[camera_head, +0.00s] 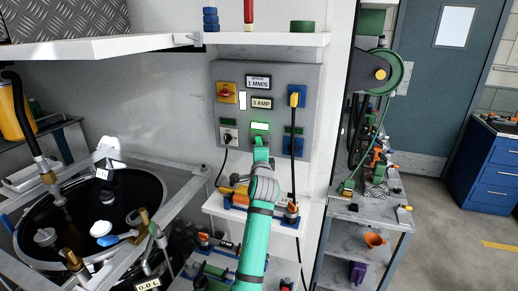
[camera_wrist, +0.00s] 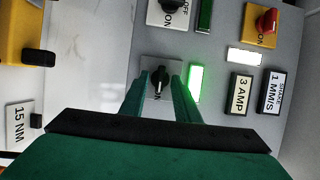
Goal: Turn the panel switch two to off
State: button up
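The grey panel (camera_head: 312,82) stands upright ahead of me. A black-knobbed switch on a white plate (camera_wrist: 160,78) sits between my gripper's fingertips in the wrist view. An ON label shows beside its knob, and the indicator next to it (camera_wrist: 195,83) glows green. In the head view my gripper hides this switch, just below the lit indicator (camera_head: 260,127). My gripper (camera_wrist: 160,88) is open, with one finger on each side of the knob and narrow gaps between. Its green arm reaches up to the panel in the head view (camera_head: 262,145). I cannot read the knob's exact angle.
A similar switch (camera_head: 228,137) with an unlit green indicator is to the left. A red knob on a yellow plate (camera_head: 227,92) is above it. A black cable with a yellow plug (camera_head: 294,99) hangs close to the right. A shelf (camera_head: 260,39) overhangs the panel.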

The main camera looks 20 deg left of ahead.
jog(key=shift+a, duration=0.1)
grip_shut()
jog(key=shift+w+r, duration=0.1)
jog(key=n+g+h, duration=0.1)
jog(key=n+h, duration=0.1)
jog(key=n, duration=0.2)
jog(key=n+g+h, duration=0.1)
jog(key=n+h, duration=0.1)
jog(key=n, duration=0.2)
jog(key=r+n+g+h, duration=0.1)
jog(key=n+h, duration=0.1)
jog(key=n, duration=0.3)
jog(key=shift+a+h, duration=0.35)
jog(key=shift+h, duration=0.05)
dwell(0.4)
jog(key=shift+n, duration=0.3)
jog(key=shift+r, duration=0.1)
